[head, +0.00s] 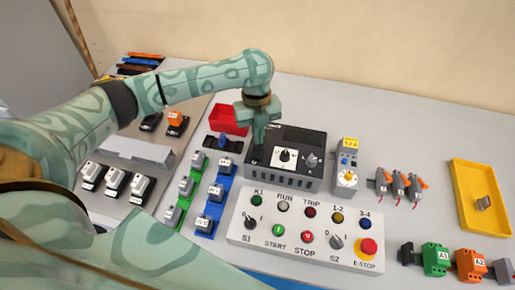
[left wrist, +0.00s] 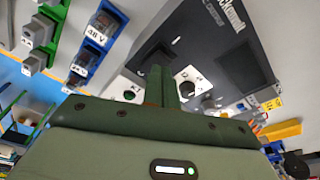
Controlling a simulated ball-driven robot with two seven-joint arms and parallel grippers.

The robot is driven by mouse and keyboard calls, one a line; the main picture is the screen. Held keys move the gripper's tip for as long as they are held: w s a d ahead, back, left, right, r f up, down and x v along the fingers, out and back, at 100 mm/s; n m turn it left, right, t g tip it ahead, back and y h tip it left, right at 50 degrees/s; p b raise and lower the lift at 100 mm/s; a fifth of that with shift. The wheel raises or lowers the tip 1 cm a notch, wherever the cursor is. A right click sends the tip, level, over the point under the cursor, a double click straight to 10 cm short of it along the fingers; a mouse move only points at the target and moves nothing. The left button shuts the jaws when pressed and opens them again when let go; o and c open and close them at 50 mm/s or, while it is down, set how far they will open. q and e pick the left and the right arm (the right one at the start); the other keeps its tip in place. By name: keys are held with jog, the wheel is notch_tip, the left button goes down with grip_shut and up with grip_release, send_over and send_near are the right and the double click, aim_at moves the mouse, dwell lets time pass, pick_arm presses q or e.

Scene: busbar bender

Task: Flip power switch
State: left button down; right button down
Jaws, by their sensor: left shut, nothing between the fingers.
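A black control box (head: 286,172) stands behind a white control panel (head: 305,232). Its face carries a white dial with a black knob (head: 284,156) and a grey knob (head: 311,161). My left gripper (head: 260,142) points down at the left part of this box, shut and empty. In the left wrist view the shut fingers (left wrist: 162,86) stand in front of the box (left wrist: 222,45), beside a white dial with a dark knob (left wrist: 190,82). The fingers hide part of the box; I cannot tell whether they touch it or which part is the power switch. My right gripper is not in view.
The white panel holds lamps, buttons, selectors and a red E-stop (head: 369,247). A grey device with a yellow label (head: 347,165) stands right of the box. A red bin (head: 226,121) is behind left, switch modules on blue rail (head: 207,212) left, a yellow tray (head: 470,190) right.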

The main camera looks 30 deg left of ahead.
pick_arm(q)
jog(key=shift+f+b, duration=0.3)
jog(key=shift+f, duration=0.6)
dwell(0.8)
notch_tip(320, 180, up, 7)
jog(key=p, duration=0.8)
jog(key=shift+s, duration=0.1)
dwell(0.4)
